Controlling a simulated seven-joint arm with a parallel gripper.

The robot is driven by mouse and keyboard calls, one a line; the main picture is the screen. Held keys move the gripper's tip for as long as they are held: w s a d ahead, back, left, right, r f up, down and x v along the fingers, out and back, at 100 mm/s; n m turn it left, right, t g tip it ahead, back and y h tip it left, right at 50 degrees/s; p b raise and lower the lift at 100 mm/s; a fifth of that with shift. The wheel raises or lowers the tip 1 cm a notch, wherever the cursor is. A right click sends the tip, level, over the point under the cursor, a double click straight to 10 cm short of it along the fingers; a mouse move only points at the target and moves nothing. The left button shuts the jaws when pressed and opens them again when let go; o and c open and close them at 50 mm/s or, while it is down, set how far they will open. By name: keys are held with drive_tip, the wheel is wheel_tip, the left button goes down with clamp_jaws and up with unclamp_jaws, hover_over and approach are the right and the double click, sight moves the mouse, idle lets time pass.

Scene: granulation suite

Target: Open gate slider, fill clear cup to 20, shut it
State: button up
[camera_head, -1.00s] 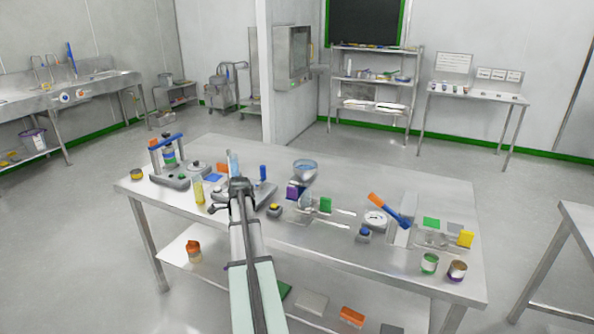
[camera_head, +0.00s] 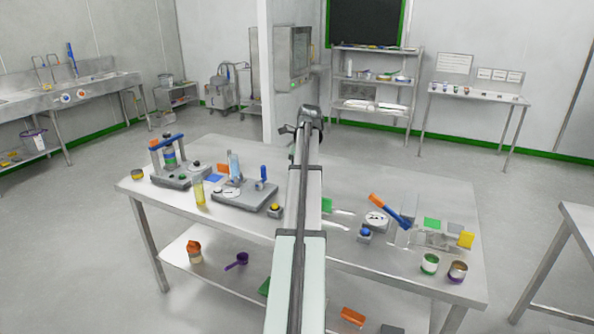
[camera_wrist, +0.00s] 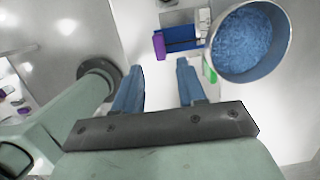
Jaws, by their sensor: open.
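My gripper (camera_wrist: 159,68) is open and empty, with its two blue fingers apart in the wrist view. In the head view, my gripper (camera_head: 306,122) is stretched out over the far side of the table. A round hopper (camera_wrist: 288,48) filled with blue granules is at the upper right of the wrist view. A blue bar (camera_wrist: 181,38) with a purple end block (camera_wrist: 158,46) lies beside it, beyond the fingertips; it looks like the gate slider, but I cannot be sure. My arm hides the hopper in the head view. I cannot make out the clear cup.
A green block (camera_head: 326,204) shows just right of my arm. A yellow bottle (camera_head: 199,193) and a grey device (camera_head: 246,197) are on the left. The table's back right is clear.

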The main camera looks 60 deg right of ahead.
drive_tip(key=shift+w+f, duration=0.3)
drive_tip(key=shift+f, duration=1.25)
drive_tip(key=shift+w+f, duration=0.35)
drive_tip(key=shift+f, duration=1.2)
drive_tip(key=shift+w+f, duration=0.3)
drive_tip(key=shift+f, duration=1.25)
clamp_jaws()
